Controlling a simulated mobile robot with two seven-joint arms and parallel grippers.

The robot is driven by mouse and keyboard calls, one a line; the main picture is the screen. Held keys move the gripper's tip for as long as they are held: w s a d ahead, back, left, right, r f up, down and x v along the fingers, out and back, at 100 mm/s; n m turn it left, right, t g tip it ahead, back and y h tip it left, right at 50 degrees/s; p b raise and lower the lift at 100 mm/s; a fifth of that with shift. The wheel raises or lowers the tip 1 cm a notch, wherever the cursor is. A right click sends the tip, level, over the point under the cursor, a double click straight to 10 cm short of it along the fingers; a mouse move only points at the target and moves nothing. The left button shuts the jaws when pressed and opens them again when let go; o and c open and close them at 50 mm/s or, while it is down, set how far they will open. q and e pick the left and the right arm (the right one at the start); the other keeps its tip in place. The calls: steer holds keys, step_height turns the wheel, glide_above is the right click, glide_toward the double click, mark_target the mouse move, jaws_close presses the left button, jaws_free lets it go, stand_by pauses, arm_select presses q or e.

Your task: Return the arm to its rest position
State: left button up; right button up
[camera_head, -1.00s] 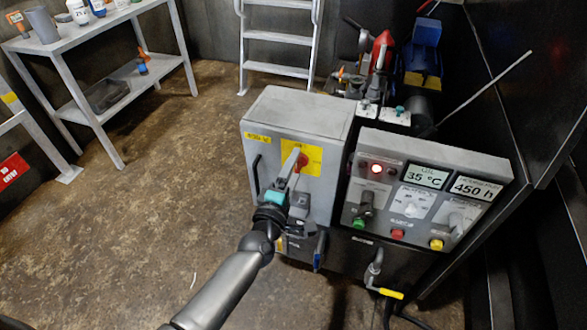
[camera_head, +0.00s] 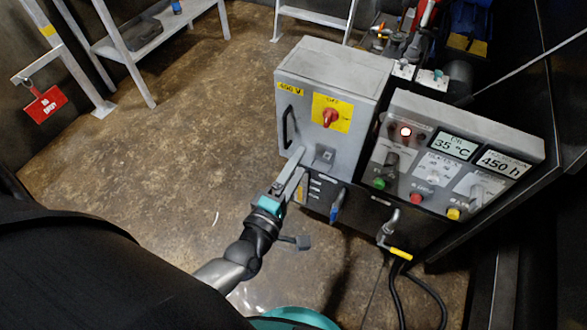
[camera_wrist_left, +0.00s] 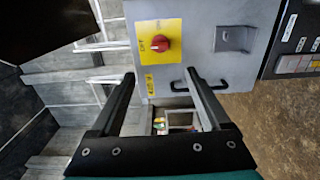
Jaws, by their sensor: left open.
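My left gripper (camera_head: 293,175) is in front of the lower part of the grey switch cabinet (camera_head: 345,75) in the head view. The left wrist view shows its two fingers (camera_wrist_left: 157,80) spread apart with nothing held between them. The red rotary switch (camera_head: 331,118) on its yellow plate is clear of the gripper. It also shows beyond the fingers in the left wrist view (camera_wrist_left: 160,43). Whether the fingers touch the cabinet is hard to tell in the head view. My right gripper is in neither view.
A control panel (camera_head: 440,165) with displays and coloured buttons stands right of the cabinet. The cabinet has a black handle (camera_head: 288,125). A yellow-handled valve (camera_head: 400,253) and hoses are below the panel. A red hanging sign (camera_head: 45,104) is at left. Brown floor (camera_head: 190,130) is open.

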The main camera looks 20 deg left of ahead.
arm_select(q)
steer(key=shift+s, duration=0.7)
steer(key=s+a+f+m+g, duration=0.1)
steer(key=s+f+m+g, duration=0.1)
steer(key=f+m, duration=0.35)
steer(key=s+f+m+g+h, duration=0.1)
steer(key=s+f+m+g, duration=0.15)
steer(key=f, duration=0.65)
steer(key=s+a+f+m+g, duration=0.1)
steer(key=s+f+m+g, duration=0.15)
steer(key=f, duration=0.45)
steer(key=s+a+f+m+g+y, duration=0.1)
steer(key=s+a+f+m+g, duration=0.2)
steer(key=s+f, duration=0.4)
steer(key=s+a+f+m+g+y, duration=0.1)
steer(key=s+a+f+m+g, duration=0.2)
steer(key=s, duration=0.8)
step_height(320, 180, down, 4)
steer(key=m+g, duration=0.2)
steer(key=m, duration=0.1)
steer(key=shift+s+f+m+g, duration=0.25)
steer(key=shift+m+g, duration=0.1)
steer(key=shift+g, duration=0.05)
steer(key=shift+d, duration=0.1)
steer(key=shift+c, duration=0.2)
